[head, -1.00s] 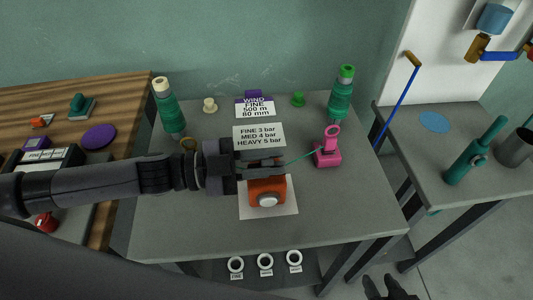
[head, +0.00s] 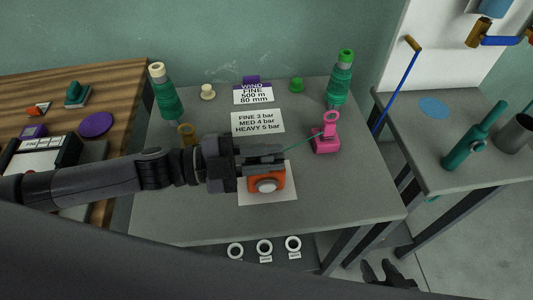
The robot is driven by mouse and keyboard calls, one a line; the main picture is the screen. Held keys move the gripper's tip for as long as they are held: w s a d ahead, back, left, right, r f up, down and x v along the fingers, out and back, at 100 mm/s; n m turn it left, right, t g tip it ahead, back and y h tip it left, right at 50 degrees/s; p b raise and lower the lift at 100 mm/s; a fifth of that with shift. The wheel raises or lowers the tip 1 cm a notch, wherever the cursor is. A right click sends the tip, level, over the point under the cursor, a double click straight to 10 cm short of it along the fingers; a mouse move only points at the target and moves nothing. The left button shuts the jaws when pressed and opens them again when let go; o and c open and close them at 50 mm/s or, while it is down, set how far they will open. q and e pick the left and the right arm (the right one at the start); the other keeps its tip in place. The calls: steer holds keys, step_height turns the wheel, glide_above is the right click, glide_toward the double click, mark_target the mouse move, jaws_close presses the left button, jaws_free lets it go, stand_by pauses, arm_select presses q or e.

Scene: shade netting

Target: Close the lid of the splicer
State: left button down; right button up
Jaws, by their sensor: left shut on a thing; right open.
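The splicer (head: 277,181) is a small orange block with a pale round disc on its front. It sits on a white sheet (head: 284,196) on the grey table. My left gripper (head: 280,156) lies across the back and top of it and hides its lid, so I cannot tell the lid's position. The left fingers are shut where a thin green yarn (head: 301,144) ends, coming from the pink ring stand (head: 325,144). Whether they touch the splicer is unclear. My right gripper (head: 379,266) is open and empty, low at the right, off the table's front edge.
Green yarn cones stand at the back left (head: 166,100) and back right (head: 339,85). Printed cards, including a pressure card (head: 257,122), lie behind the splicer. White rings (head: 265,246) sit below the front edge. The table's right front is clear.

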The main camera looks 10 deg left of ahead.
mark_target(260, 159)
arm_select(q)
steer(key=c, duration=1.1)
jaws_free()
steer(key=shift+s+a, duration=0.1)
steer(key=shift+a, duration=0.25)
steer(key=b+v, duration=0.1)
steer(key=v, duration=0.4)
steer(key=shift+s+a, duration=0.1)
steer(key=shift+a, duration=0.05)
steer(key=shift+s+a, duration=0.15)
steer(key=shift+a, duration=0.3)
